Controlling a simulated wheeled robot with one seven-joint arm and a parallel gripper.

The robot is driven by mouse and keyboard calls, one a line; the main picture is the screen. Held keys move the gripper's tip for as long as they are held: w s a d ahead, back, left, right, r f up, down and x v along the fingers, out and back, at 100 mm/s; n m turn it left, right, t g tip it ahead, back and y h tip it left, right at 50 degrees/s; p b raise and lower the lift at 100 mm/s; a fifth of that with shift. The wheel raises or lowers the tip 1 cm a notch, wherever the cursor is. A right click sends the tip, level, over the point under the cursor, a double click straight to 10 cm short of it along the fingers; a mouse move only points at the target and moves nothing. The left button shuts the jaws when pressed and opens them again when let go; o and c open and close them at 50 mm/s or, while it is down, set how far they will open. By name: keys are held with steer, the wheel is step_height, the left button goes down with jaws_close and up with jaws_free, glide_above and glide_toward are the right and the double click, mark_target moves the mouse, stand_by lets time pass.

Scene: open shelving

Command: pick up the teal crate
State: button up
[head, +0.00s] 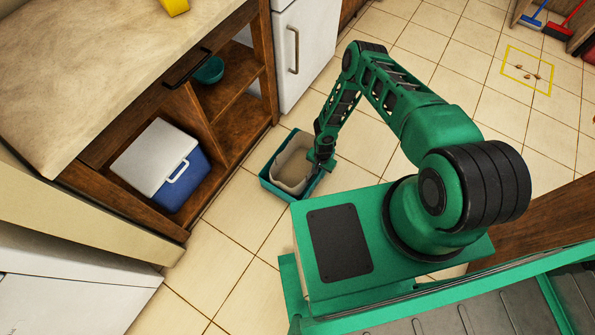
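The teal crate (275,188) stands on the tiled floor in front of the open wooden shelving, in the middle of the head view. A beige, bag-like thing (291,171) sits inside it. My gripper (322,167) is at the crate's right side, close to its rim. My arm reaches down to it from the right. The fingers are small and largely hidden by my own wrist, so I cannot tell whether they are open or shut, or whether they touch the crate.
The wooden shelving (190,237) holds a blue cooler with a white lid (160,168) and a teal bowl (209,70). A white cabinet (310,45) stands behind the crate. A yellow floor square (527,70) and brooms (565,22) are far right. Floor left of my base is clear.

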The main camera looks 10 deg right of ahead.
mark_target(319, 175)
steer(key=shift+f, duration=1.55)
jaws_close()
